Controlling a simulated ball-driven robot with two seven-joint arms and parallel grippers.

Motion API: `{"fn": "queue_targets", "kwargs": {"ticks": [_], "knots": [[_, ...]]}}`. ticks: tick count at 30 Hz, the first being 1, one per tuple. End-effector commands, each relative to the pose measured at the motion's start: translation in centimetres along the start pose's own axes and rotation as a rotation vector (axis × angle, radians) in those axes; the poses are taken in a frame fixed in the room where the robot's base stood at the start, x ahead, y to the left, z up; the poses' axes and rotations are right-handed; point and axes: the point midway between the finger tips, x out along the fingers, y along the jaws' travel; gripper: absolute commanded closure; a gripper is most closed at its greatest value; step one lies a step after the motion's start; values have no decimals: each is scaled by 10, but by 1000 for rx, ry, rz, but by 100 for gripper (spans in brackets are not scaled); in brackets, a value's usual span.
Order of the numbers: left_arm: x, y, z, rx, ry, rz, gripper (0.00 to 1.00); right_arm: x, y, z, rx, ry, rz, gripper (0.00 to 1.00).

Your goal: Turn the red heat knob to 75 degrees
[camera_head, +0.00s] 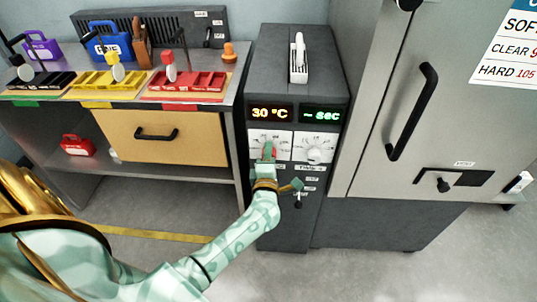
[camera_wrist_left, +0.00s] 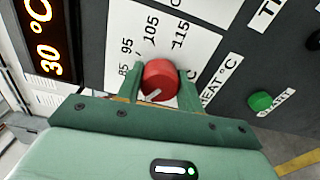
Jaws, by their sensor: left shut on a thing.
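The red heat knob (camera_wrist_left: 160,80) sits on a white dial plate marked with numbers such as 85, 95, 105 and 115 in the left wrist view. My left gripper (camera_wrist_left: 158,88) has a green finger on each side of the knob and is shut on it. In the head view my left gripper (camera_head: 267,155) reaches the left dial of the dark cabinet and covers most of the knob. The orange display (camera_head: 270,113) above it reads 30 °C. My right gripper is not in view.
A second, white knob (camera_head: 314,154) is right of the heat dial, under a green display (camera_head: 320,115). A green start button (camera_wrist_left: 261,101) is near the dial. A workbench with colored trays (camera_head: 187,86) stands left; a grey cabinet with a black handle (camera_head: 412,111) stands right.

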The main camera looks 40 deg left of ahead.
Motion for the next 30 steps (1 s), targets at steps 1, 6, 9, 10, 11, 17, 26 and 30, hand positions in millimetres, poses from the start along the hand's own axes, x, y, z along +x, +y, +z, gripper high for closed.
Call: {"fn": "queue_targets", "kwargs": {"ticks": [1, 6, 9, 10, 11, 17, 26, 30], "knots": [[-1, -1, 0, 1, 0, -3, 86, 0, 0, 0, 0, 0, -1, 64], [-1, -2, 0, 2, 0, -3, 86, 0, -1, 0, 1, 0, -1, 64], [-1, -2, 0, 1, 0, -3, 86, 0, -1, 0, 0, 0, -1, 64], [-1, -2, 0, 1, 0, -3, 60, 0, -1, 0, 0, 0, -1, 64], [-1, -2, 0, 1, 0, -3, 52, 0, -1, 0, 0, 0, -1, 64], [0, -1, 0, 1, 0, -2, 41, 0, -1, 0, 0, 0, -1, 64], [-19, 0, 1, 0, -2, -3, 41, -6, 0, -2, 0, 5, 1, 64], [-53, 1, 0, 0, -1, -4, 41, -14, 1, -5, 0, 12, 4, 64]]}}
